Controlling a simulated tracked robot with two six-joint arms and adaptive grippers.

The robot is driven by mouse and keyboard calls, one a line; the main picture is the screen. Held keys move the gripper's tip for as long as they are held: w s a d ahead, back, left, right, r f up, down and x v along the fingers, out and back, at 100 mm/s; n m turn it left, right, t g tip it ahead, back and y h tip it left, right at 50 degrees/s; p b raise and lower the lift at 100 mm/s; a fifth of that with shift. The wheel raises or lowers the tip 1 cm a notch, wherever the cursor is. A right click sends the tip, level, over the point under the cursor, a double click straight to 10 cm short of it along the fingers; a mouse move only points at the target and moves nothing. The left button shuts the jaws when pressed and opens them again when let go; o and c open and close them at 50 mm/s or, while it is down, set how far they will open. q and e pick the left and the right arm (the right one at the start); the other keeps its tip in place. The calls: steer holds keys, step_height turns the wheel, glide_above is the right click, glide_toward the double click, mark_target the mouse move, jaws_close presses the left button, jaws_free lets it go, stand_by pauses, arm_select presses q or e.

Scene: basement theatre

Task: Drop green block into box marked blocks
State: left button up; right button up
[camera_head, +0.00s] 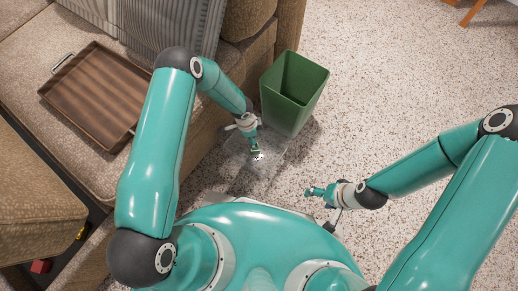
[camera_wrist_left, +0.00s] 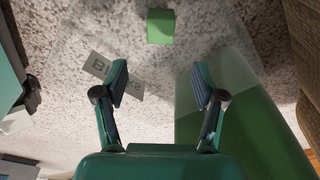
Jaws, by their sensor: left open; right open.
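The green block (camera_wrist_left: 160,26) shows in the left wrist view, beyond my left fingertips and apart from them. I cannot tell whether it rests on something or is in the air. A see-through box (camera_head: 275,160) stands on the carpet in the head view. A pale label with a "B" (camera_wrist_left: 115,75) shows in the left wrist view; the rest of its word is partly hidden by a finger. My left gripper (camera_head: 256,154) is over the see-through box, and it is open and empty in its wrist view (camera_wrist_left: 160,88). My right gripper (camera_head: 312,191) is open and empty over the carpet.
A green bin (camera_head: 293,85) stands beside the see-through box and shows right of my left gripper in the wrist view (camera_wrist_left: 245,135). A brown tray (camera_head: 95,95) lies on the sofa (camera_head: 25,60) at left. A small red thing (camera_head: 40,267) is lower left. Carpet is clear at right.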

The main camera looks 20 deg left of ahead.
arm_select(q)
step_height(320, 180, up, 12)
steer(key=a, duration=0.1)
steer(key=shift+s+a+f, duration=0.15)
steer(key=shift+s+a, duration=0.2)
stand_by(0.4)
